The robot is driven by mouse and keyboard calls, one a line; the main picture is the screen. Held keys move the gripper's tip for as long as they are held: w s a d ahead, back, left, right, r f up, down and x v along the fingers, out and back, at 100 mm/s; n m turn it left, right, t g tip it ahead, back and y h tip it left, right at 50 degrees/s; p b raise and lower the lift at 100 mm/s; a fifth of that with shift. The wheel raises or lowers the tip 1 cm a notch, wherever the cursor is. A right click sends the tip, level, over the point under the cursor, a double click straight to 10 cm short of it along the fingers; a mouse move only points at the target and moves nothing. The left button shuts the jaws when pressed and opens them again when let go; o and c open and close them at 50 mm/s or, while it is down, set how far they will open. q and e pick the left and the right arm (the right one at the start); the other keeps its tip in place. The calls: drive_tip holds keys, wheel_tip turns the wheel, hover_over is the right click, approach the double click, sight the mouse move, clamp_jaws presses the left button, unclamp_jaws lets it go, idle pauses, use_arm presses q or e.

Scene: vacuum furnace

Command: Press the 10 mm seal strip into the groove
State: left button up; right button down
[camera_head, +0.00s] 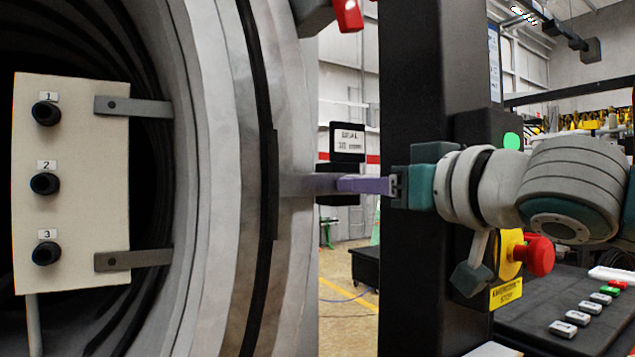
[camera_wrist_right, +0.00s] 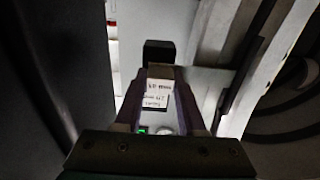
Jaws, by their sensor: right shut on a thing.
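The large round furnace flange (camera_head: 215,180) fills the left half of the head view, with a black seal line curving down its face. A black strip piece (camera_head: 275,215), straighter and wider than this line, stands upright against it. A pale grey bar (camera_head: 308,184) runs from this piece to the purple fingers of my right gripper (camera_head: 342,184). My right gripper is shut on the bar. I cannot tell how deep the strip sits. My left gripper is out of view.
A cream panel (camera_head: 75,190) with knobs numbered 1 to 3 stands at the furnace mouth. A black box labelled SEAL (camera_head: 347,157) is behind my fingers. A dark post (camera_head: 425,60) and a red emergency stop (camera_head: 538,256) stand close to my right arm.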

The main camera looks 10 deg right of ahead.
drive_tip(key=shift+w+a, duration=0.2)
drive_tip(key=shift+w, duration=0.35)
drive_tip(key=shift+c, duration=2.1)
unclamp_jaws()
